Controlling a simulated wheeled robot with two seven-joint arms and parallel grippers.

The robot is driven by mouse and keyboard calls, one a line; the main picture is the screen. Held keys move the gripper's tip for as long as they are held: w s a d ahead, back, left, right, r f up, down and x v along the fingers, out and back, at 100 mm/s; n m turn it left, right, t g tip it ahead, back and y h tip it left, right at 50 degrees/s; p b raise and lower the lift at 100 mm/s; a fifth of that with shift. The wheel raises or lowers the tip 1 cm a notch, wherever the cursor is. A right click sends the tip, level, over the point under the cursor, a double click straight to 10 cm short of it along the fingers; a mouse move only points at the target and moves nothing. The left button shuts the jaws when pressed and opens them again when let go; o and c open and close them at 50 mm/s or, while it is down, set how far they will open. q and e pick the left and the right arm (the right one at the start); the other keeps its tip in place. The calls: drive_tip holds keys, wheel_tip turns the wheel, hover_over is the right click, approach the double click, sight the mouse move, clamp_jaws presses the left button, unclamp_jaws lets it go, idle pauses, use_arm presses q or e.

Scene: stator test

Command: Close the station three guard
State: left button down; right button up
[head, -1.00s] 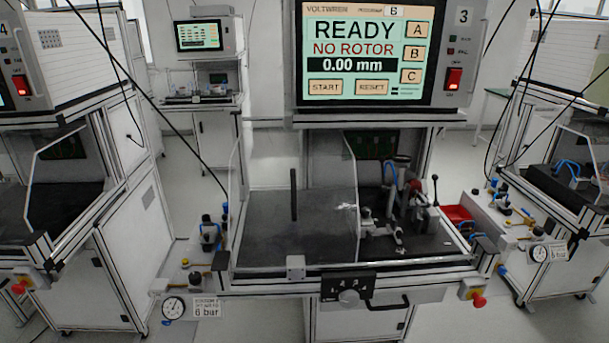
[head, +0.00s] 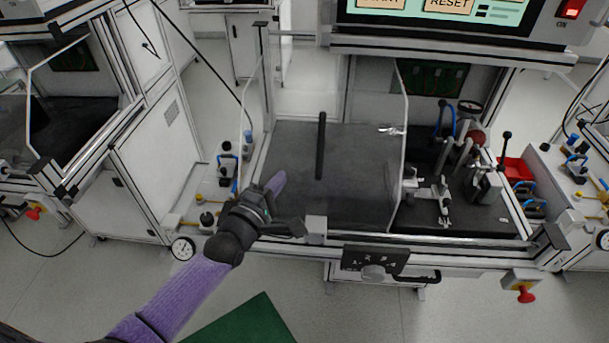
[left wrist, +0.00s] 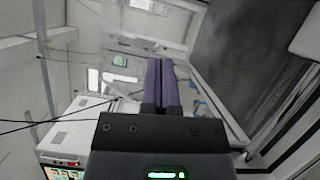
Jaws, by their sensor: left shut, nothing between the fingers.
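The station three guard is a clear panel (head: 360,110) at the front of the middle station, with a black upright bar handle (head: 321,145). It stands over the left part of the bay; its right edge is left of the clamp fixture (head: 450,180), which is uncovered. My left gripper (head: 277,184) is at the bay's front left corner, left of and below the handle and apart from it. Its purple fingers are together and empty, also in the left wrist view (left wrist: 160,82). My right gripper is in neither view.
The front rail carries a small grey block (head: 315,229) and a black panel with a knob (head: 375,262). A valve shelf with a gauge (head: 183,248) stands beside my left forearm. A red emergency button (head: 525,293) is at the right.

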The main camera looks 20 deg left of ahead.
sight(303, 176)
use_arm(q)
drive_tip(key=shift+w+d+f, duration=0.1)
drive_tip(key=shift+w+d, duration=0.05)
drive_tip(key=shift+w, duration=0.9)
drive_tip(key=d, duration=0.4)
drive_tip(key=shift+w+r+p, duration=0.35)
drive_tip(key=shift+w+r, duration=0.05)
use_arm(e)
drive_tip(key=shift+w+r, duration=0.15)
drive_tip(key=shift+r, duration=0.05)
